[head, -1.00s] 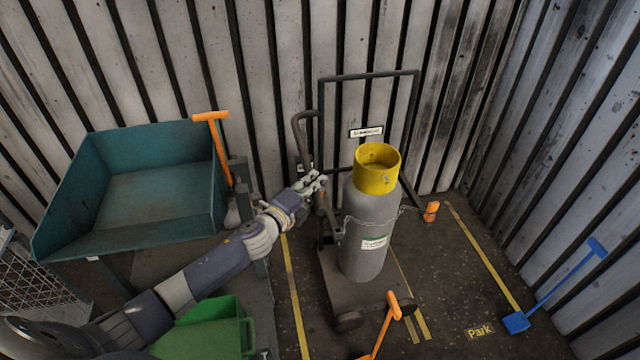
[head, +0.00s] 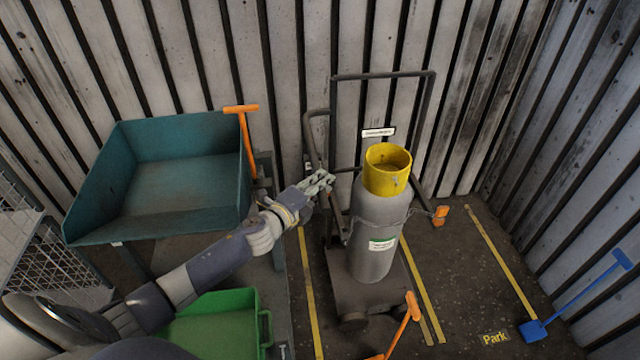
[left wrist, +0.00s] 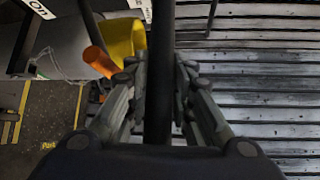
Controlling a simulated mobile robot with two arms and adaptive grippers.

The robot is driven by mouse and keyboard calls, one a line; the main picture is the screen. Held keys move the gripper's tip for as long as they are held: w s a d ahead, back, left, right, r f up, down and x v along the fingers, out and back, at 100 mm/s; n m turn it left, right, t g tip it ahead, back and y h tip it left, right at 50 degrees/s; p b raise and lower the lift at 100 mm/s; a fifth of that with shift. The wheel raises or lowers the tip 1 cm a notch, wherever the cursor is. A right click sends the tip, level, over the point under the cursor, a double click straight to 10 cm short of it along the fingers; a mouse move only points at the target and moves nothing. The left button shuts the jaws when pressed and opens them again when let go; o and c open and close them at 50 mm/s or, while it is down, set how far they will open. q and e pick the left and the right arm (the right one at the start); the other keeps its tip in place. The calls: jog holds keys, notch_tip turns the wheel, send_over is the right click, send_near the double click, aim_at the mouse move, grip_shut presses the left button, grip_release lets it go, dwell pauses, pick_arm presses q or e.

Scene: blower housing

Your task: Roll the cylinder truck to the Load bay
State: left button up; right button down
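The cylinder truck (head: 366,296) stands upright by the corrugated wall, with a tall dark frame, small wheels and a low base. It bears a grey gas cylinder (head: 377,225) with a yellow collar (head: 388,169), held by a thin chain or strap. My left gripper (head: 326,181) is at the left side of the truck's frame. In the left wrist view, the fingers (left wrist: 160,88) lie close on both sides of a dark bar (left wrist: 159,40) and look shut on it. My right gripper is not in view. No Load bay marking shows; a yellow "Park" marking (head: 495,338) lies right of the truck.
A teal tray-like bin (head: 160,230) stands left, with a green container (head: 215,325) below. An orange-handled tool (head: 405,320) is in front of the truck. A blue long-handled tool (head: 575,297) lies at the right.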

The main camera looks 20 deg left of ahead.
pick_arm(q)
jog(key=shift+o, duration=1.3)
jog(key=v, duration=1.2)
jog(key=shift+a, duration=0.1)
